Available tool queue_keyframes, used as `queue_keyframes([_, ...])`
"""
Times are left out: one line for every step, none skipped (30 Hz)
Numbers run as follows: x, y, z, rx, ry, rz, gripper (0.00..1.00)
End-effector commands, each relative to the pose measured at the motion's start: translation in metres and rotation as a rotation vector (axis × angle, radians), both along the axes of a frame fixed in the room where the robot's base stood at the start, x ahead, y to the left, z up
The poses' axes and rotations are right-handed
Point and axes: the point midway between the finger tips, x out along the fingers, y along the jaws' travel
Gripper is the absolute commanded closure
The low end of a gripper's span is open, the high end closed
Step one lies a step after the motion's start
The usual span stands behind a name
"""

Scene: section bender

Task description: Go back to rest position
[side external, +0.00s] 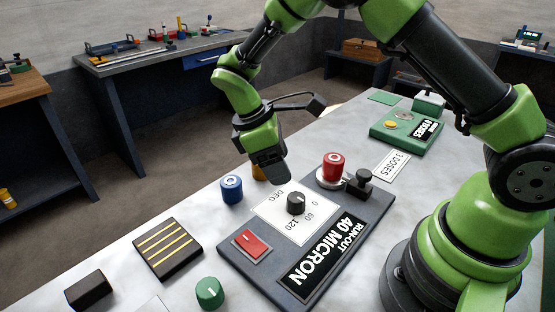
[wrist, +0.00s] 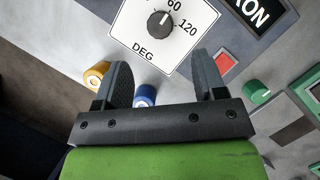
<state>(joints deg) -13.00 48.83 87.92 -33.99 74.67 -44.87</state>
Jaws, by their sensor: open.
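My gripper (wrist: 162,85) is open and empty in the wrist view, its two dark fingers apart. In the side external view my gripper (side external: 270,178) hangs above the bench, over the far left side of the dark panel (side external: 327,198). The panel carries a white dial plate marked DEG with a black knob (side external: 296,203), which also shows in the wrist view (wrist: 161,24). A red flat switch (side external: 251,245) and a red cylinder (side external: 333,165) on a metal disc are on the panel too. The fingertips are partly hidden in the side external view.
A blue cylinder (side external: 231,189) and a yellow one (wrist: 97,75), mostly hidden in the side external view, stand beside the panel. A green knob (side external: 209,292), a striped black block (side external: 167,248) and a green device (side external: 407,132) are also on the bench. Space above the bench looks free.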

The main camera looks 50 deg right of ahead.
Motion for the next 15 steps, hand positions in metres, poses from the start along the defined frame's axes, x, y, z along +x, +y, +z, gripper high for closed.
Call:
queue_keyframes([0.0, 0.0, 0.0, 0.0, 0.0, 0.0, 0.36])
queue_keyframes([0.0, 0.0, 0.0, 0.0, 0.0, 0.0, 0.36])
queue_keyframes([0.0, 0.0, 0.0, 0.0, 0.0, 0.0, 0.36])
queue_keyframes([0.0, 0.0, 0.0, 0.0, 0.0, 0.0, 0.36])
queue_keyframes([0.0, 0.0, 0.0, 0.0, 0.0, 0.0, 0.36])
queue_keyframes([0.0, 0.0, 0.0, 0.0, -0.001, -0.001, 0.36])
queue_keyframes([0.0, 0.0, 0.001, 0.001, -0.005, -0.003, 0.36])
queue_keyframes([0.0, 0.0, 0.004, 0.004, -0.01, -0.009, 0.36])
queue_keyframes([0.0, 0.0, 0.008, 0.009, -0.023, -0.022, 0.36])
queue_keyframes([-0.001, -0.001, 0.013, 0.014, -0.037, -0.036, 0.36])
queue_keyframes([-0.001, -0.001, 0.02, 0.021, -0.056, -0.054, 0.36])
queue_keyframes([-0.003, -0.001, 0.031, 0.034, -0.085, -0.085, 0.36])
queue_keyframes([-0.005, -0.002, 0.04, 0.044, -0.111, -0.114, 0.36])
queue_keyframes([-0.008, -0.002, 0.05, 0.057, -0.14, -0.144, 0.36])
queue_keyframes([-0.012, -0.003, 0.065, 0.075, -0.182, -0.191, 0.36])
